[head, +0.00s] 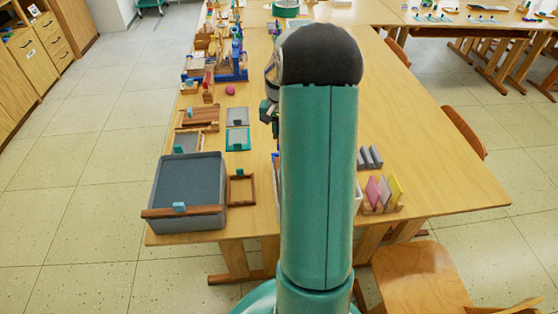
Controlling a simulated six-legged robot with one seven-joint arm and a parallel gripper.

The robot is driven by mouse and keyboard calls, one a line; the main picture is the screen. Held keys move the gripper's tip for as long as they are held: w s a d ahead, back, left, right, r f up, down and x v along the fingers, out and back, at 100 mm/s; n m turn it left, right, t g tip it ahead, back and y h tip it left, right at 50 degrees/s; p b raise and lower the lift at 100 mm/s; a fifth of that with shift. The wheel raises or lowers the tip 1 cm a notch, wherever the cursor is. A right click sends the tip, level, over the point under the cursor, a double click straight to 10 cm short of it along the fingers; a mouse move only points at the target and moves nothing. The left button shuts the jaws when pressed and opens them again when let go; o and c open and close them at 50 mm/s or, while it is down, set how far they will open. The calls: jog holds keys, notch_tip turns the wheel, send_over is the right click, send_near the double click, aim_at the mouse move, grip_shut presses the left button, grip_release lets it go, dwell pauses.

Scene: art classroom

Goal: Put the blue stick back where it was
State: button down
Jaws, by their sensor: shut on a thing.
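My gripper (268,112) shows only in part at the left edge of my arm, above the wooden table (430,150). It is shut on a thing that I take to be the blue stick. My own arm hides most of the jaws, and the stick cannot be made out. A blue holder (232,72) with upright parts stands farther back on the table, left of my arm. I cannot tell whether it is the stick's place.
A grey bin (187,190) with a wooden bar across it stands at the front left corner. A wooden frame (240,189) lies beside it. A rack of coloured cards (382,192) stands right of my arm. A pink ball (230,90) lies near the blue holder.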

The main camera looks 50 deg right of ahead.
notch_tip(320, 180, down, 9)
jog(key=shift+r, duration=0.2)
jog(key=shift+f, duration=0.1)
jog(key=c, duration=1.5)
grip_release()
